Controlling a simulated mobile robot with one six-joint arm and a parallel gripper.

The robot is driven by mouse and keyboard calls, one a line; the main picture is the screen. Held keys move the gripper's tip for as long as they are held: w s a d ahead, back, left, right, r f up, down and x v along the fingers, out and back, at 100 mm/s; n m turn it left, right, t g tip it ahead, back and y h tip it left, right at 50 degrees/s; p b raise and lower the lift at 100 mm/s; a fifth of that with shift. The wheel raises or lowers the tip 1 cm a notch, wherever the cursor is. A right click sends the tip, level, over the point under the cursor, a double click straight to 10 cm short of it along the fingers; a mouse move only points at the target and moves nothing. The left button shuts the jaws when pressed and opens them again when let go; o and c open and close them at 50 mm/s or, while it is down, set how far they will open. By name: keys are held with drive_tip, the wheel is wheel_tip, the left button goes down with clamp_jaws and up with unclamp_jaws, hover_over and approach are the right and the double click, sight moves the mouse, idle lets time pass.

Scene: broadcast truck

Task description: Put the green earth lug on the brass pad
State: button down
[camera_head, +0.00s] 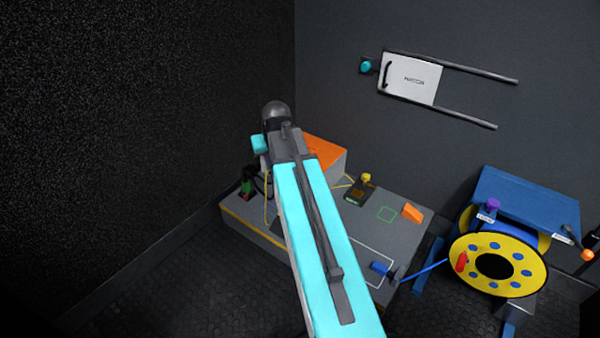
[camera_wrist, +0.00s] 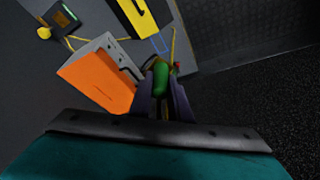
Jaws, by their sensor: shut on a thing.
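The green earth lug (camera_wrist: 160,80) is between the dark fingers of my gripper (camera_wrist: 163,98) in the wrist view, and the gripper is shut on it. In the head view the green of the lug (camera_head: 246,188) shows at the left end of the grey platform, below my gripper (camera_head: 249,178), partly hidden by my arm. A small dark block with a brownish, brass-like patch (camera_head: 357,194) and a yellow knob stands on the platform, right of the orange box. I cannot tell for certain that this patch is the brass pad.
The orange-topped box (camera_head: 325,149) stands close beside my gripper; it also shows in the wrist view (camera_wrist: 97,80). The grey platform (camera_head: 345,225) carries a green square outline, an orange piece (camera_head: 412,212) and a blue plug (camera_head: 379,268). A yellow cable reel (camera_head: 470,251) stands at right.

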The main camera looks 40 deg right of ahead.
drive_tip(key=a+r+n, duration=0.1)
drive_tip(key=a+r, duration=0.4)
drive_tip(key=a, duration=0.3)
drive_tip(key=a+r+n, duration=0.1)
drive_tip(key=a+r, duration=0.5)
drive_tip(key=a, duration=0.3)
drive_tip(key=s+a+r+n+y, duration=0.1)
drive_tip(key=a+r, duration=0.4)
drive_tip(key=a, duration=0.3)
drive_tip(key=shift+a+r, duration=0.15)
drive_tip(key=shift+r, duration=0.15)
drive_tip(key=shift+s, duration=0.1)
